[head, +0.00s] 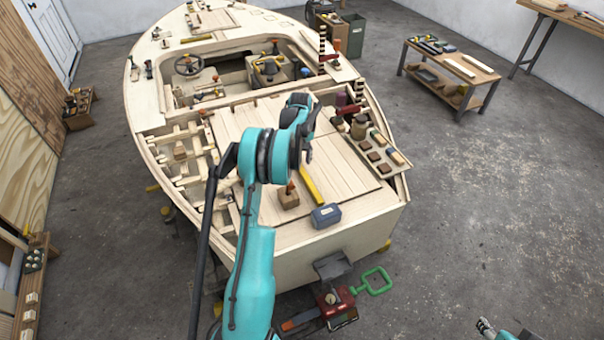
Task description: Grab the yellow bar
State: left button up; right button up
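The yellow bar (312,187) lies on the pale plywood deck (345,180) towards the stern of the hull. My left gripper (308,152) is a small dark shape just above the bar's upper end, partly hidden by my teal arm. I cannot tell whether its fingers are open or whether they touch the bar. My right gripper (485,326) shows only as a grey tip at the bottom right, far from the hull. Its fingers are unclear.
The blue-grey box (326,216) and a wooden block with a red-topped handle (288,196) sit beside the bar. A tray of brown blocks (372,156) is on the right deck. A green loop handle (373,282) juts out below the stern.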

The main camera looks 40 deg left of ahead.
aim_at(302, 169)
pick_arm(q)
jog(key=f+b, duration=0.1)
jog(key=f, duration=0.1)
jog(key=f+b, duration=0.1)
jog(key=f, duration=0.2)
jog(key=shift+w+d+f, duration=0.2)
jog(key=shift+f, duration=0.1)
jog(key=shift+r, duration=0.1)
jog(key=shift+c, duration=0.6)
grip_shut()
